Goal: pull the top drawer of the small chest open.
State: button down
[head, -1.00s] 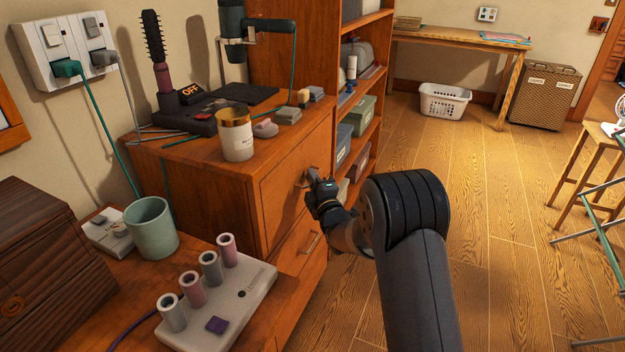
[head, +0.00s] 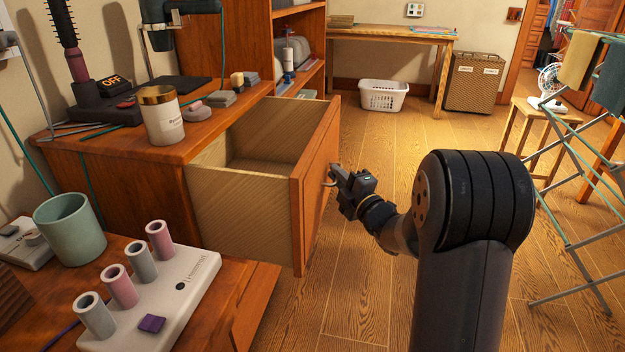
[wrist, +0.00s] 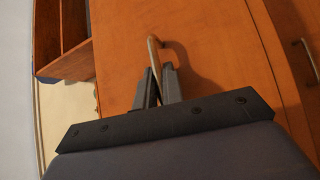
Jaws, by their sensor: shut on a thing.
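The small chest (head: 110,175) is orange-brown wood and stands at the left in the head view. Its top drawer (head: 240,205) is pulled well out, and its pale inside shows; the visible part of the floor is bare. My gripper (head: 333,177) is at the drawer front, shut on the handle (head: 329,181). In the wrist view the gripper's fingers (wrist: 158,88) close around the metal bar handle (wrist: 153,52) against the orange front. A second handle (wrist: 311,58) shows at the right edge of the wrist view.
A jar (head: 161,118) and hair tools stand on the chest top. A curler base (head: 165,285) and a green cup (head: 70,228) sit on the nearer surface. A drying rack (head: 575,190) stands at right. The wooden floor between is clear.

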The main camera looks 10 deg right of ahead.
jog(key=shift+s+d, duration=0.2)
jog(key=shift+d, duration=0.3)
jog(key=shift+s+d, duration=0.15)
jog(key=shift+d, duration=0.35)
jog(key=c, duration=1.8)
grip_release()
jog(key=p+v, duration=0.1)
jog(key=v, duration=0.9)
jog(key=shift+s+d, duration=0.2)
jog(key=shift+s, duration=0.15)
